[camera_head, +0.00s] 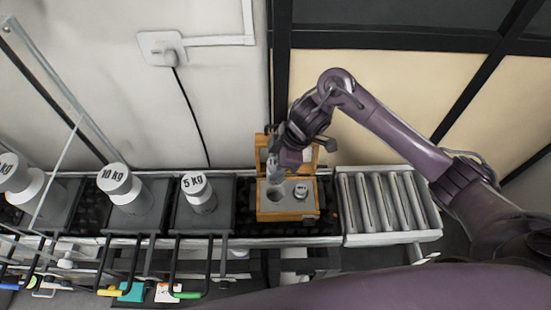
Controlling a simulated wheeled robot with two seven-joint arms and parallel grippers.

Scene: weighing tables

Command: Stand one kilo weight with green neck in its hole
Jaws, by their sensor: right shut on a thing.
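A wooden box (287,216) with a raised lid stands on the dark table at centre. Its grey top has a dark round hole (275,195) on the left and a small silver weight (301,191) standing on the right. My right gripper (274,170) comes down over the back left of the box, close to the hole. It is shut on a small grey weight (274,177), which looks above or just behind the hole; I cannot tell the exact gap. No green neck can be made out, as the gripper covers much of it. My left gripper is out of view.
A 5 kg weight (199,194) and a 10 kg weight (124,187) stand on dark plates to the left, with another large weight (17,181) at the far left. A roller conveyor (386,203) adjoins the box's right side. Rails run along the front.

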